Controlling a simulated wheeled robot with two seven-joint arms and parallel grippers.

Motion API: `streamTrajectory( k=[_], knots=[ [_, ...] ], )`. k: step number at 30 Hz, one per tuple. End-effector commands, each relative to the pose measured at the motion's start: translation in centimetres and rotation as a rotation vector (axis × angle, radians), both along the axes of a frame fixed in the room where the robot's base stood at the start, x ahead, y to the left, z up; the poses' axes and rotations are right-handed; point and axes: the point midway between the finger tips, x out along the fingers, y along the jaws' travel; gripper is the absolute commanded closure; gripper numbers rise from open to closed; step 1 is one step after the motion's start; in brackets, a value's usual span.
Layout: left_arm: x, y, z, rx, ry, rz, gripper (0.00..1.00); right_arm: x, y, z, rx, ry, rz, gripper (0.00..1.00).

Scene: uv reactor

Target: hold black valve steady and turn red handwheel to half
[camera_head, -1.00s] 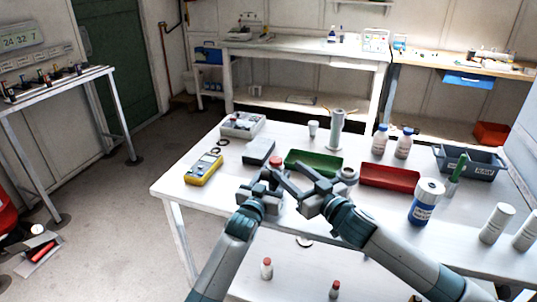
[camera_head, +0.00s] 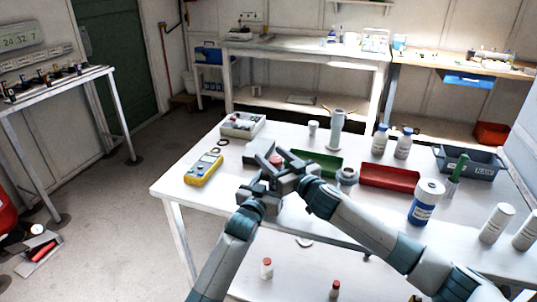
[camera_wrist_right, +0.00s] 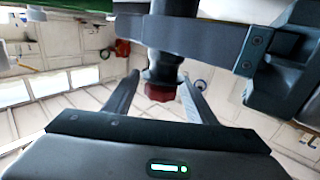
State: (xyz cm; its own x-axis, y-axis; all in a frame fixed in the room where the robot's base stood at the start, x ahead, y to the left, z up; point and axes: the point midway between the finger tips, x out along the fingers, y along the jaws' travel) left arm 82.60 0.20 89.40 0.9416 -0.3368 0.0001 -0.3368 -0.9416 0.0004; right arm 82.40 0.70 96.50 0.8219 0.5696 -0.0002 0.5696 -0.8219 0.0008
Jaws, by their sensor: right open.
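The red handwheel (camera_head: 275,158) shows as a small red knob at the middle of the white table, beside my right gripper's fingertips. In the right wrist view the red handwheel (camera_wrist_right: 160,92) sits between the two spread fingers of my right gripper (camera_wrist_right: 158,98), with a gap on each side. My right gripper (camera_head: 281,160) is open. The black valve (camera_wrist_right: 166,62) is the dark stem joined to the handwheel. A finger of my left gripper (camera_head: 262,188) crosses the valve in the wrist view. Its other finger is hidden, so its grip is unclear.
A green tray (camera_head: 322,166) and a red tray (camera_head: 390,176) lie close to the right. A yellow meter (camera_head: 204,169) is at the left. A blue-labelled bottle (camera_head: 424,205) stands at the right. The table's front left corner is clear.

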Motion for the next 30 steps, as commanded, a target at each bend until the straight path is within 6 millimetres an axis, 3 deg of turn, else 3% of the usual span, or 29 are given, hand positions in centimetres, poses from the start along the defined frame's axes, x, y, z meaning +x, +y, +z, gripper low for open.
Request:
streamTrajectory(
  k=[6,18,23,30],
  knots=[
    [0.0,0.0,0.0,0.000,0.000,0.000,0.77,1.4,1.1,0.0,0.001,-0.001,0.001,0.49],
    [0.0,0.0,0.0,0.000,0.001,0.000,0.77,1.7,1.2,0.0,0.000,0.000,0.001,0.49],
    [0.0,0.0,0.0,0.000,0.001,0.000,0.77,1.7,1.2,0.0,0.001,0.001,0.001,0.87],
    [0.0,0.0,0.0,0.000,0.001,0.000,0.77,1.7,1.3,0.0,0.004,0.000,-0.011,0.91]
  ],
)
